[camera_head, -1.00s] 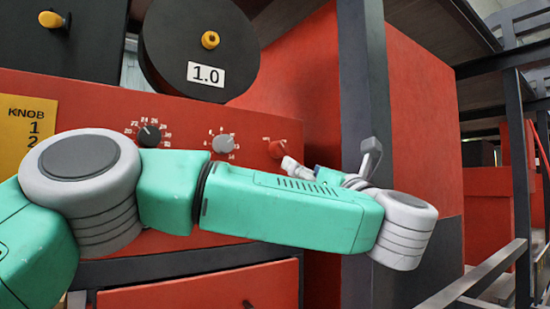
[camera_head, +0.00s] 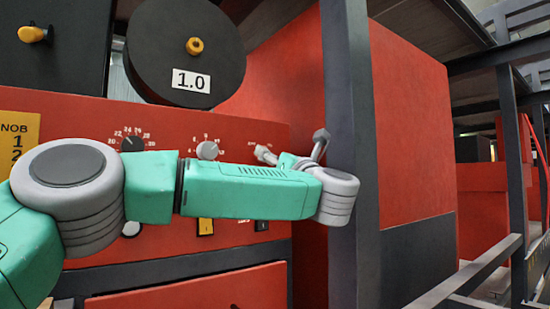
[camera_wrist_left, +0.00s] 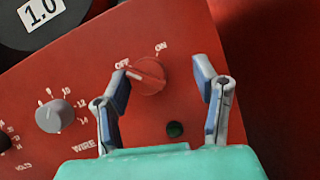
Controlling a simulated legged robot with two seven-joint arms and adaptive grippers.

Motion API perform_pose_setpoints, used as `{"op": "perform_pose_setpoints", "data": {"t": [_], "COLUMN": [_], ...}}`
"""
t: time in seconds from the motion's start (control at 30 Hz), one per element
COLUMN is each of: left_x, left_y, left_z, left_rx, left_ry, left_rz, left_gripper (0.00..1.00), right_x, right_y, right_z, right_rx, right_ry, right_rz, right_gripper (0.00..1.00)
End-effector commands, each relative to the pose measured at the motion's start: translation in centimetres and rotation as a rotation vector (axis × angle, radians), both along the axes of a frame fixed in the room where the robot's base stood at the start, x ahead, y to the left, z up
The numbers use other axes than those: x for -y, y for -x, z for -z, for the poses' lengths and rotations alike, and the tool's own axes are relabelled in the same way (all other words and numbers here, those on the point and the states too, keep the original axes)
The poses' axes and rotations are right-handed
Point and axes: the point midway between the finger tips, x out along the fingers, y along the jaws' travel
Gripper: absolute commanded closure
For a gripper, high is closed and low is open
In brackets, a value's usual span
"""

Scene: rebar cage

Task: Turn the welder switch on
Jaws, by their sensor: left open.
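The welder switch (camera_wrist_left: 148,76) is a round red knob on the red panel, between the labels OFF and ON, in the left wrist view. Its pointer ridge is turned toward OFF. My left gripper (camera_wrist_left: 166,84) is open, with one finger on each side of the knob in that view; whether either finger touches it I cannot tell. In the head view my left arm comes in from the left across the panel, and the left gripper (camera_head: 262,152) is partly seen at the panel's right end, hiding the switch. My right gripper is not in view.
A grey dial marked WIRE (camera_wrist_left: 54,116) and a dark volts dial (camera_head: 132,144) sit left of the switch. A black spool labelled 1.0 (camera_head: 185,50) is above. A dark post (camera_head: 350,150) stands close on the right.

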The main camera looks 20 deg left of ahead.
Motion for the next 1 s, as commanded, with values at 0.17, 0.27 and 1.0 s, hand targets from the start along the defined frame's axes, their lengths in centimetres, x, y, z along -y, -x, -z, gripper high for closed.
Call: {"op": "perform_pose_setpoints", "data": {"t": [0.17,0.27,1.0], "left_x": [-0.71,-0.89,-1.02], "left_y": [0.06,-0.11,-0.36], "left_z": [0.06,0.21,0.48], "left_rx": [-0.001,-0.003,-0.066], "left_ry": [0.004,0.006,-0.037], "left_rz": [0.002,0.000,-0.004], "left_gripper": [0.91,0.96,0.96], "right_x": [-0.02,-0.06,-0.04], "right_y": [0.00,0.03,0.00], "right_z": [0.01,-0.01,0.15], "right_rx": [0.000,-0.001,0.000], "right_ry": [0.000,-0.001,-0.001], "right_rz": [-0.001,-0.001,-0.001], "right_gripper": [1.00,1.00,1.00]}}
